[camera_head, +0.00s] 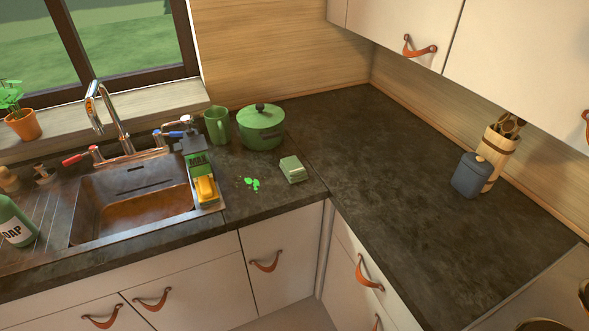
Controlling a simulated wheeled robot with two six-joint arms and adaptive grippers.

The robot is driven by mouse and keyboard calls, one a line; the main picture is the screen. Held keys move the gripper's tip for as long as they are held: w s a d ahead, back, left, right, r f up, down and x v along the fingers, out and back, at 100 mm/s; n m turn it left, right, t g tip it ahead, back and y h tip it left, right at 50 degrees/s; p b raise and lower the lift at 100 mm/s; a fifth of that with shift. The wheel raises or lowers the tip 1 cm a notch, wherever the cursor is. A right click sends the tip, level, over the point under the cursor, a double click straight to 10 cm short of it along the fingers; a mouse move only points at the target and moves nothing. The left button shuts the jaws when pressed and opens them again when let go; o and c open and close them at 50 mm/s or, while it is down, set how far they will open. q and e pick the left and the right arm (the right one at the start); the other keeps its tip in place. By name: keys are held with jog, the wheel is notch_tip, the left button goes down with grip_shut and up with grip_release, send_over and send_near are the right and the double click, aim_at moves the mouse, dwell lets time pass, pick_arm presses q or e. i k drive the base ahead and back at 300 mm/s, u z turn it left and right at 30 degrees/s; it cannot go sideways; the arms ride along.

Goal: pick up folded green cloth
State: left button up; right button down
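The folded green cloth (293,169) is a small, pale green, block-like bundle. It lies on the dark countertop (270,198), to the right of the sink and in front of the green pot (262,128). Nothing covers it. Neither my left gripper nor my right gripper shows in the head view.
A bright green spill (252,184) lies just left of the cloth. A green mug (217,125) is behind. The counter to the right is clear up to a blue-grey jar (470,176).

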aim_at(293, 171)
jog(key=z, duration=0.05)
jog(key=k, duration=0.35)
jog(key=u, duration=1.15)
jog(key=i, duration=0.9)
jog(key=z, duration=0.25)
